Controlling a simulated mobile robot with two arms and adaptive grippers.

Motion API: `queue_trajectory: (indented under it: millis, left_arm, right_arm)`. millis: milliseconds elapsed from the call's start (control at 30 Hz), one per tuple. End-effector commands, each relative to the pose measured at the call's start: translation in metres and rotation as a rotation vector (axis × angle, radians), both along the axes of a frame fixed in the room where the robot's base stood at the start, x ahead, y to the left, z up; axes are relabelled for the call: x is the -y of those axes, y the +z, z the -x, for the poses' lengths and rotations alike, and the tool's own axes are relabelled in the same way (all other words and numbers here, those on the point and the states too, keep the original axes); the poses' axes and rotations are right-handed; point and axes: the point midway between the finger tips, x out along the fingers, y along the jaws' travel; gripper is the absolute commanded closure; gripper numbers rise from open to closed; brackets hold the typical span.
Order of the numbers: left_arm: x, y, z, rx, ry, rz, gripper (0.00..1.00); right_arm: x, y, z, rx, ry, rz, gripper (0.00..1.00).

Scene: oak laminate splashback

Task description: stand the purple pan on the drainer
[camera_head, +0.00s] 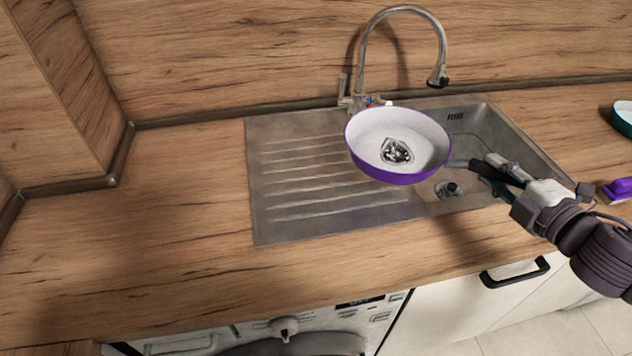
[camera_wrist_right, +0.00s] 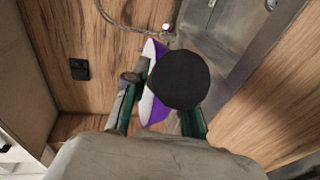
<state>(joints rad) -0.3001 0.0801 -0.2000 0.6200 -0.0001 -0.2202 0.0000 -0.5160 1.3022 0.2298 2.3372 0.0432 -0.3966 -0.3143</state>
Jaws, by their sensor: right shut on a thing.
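The purple pan (camera_head: 398,174) has a white inside with a dark and silver patch in its middle. It is held in the air by its dark handle, over the right end of the drainer and the left of the sink bowl, its inside facing up and towards me. The ridged steel drainer (camera_head: 312,192) shows to the left of the pan and looks empty. My right gripper (camera_head: 490,172) is shut on the pan's handle. In the right wrist view the pan's purple and white rim (camera_wrist_right: 155,52) shows behind a round dark handle end. My left gripper is not in view.
A tall curved tap (camera_head: 362,62) stands behind the drainer and bowl, close behind the pan. The sink bowl (camera_head: 487,128) lies to the right. A green bowl or pan (camera_head: 622,120) and another purple item (camera_head: 618,189) sit at the right edge. The left worktop is clear.

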Motion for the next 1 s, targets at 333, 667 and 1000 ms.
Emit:
queue_trajectory:
  millis: [333, 667, 1000]
  left_arm:
    - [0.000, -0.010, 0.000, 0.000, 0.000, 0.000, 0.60]
    - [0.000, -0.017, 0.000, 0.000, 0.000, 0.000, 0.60]
    - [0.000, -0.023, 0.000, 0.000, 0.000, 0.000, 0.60]
  right_arm:
    - [-0.042, 0.003, 0.029, -0.012, 0.082, -0.002, 1.00]
    - [-0.048, -0.002, 0.022, -0.004, 0.081, -0.008, 1.00]
    - [-0.059, -0.009, 0.008, -0.006, 0.078, -0.010, 1.00]
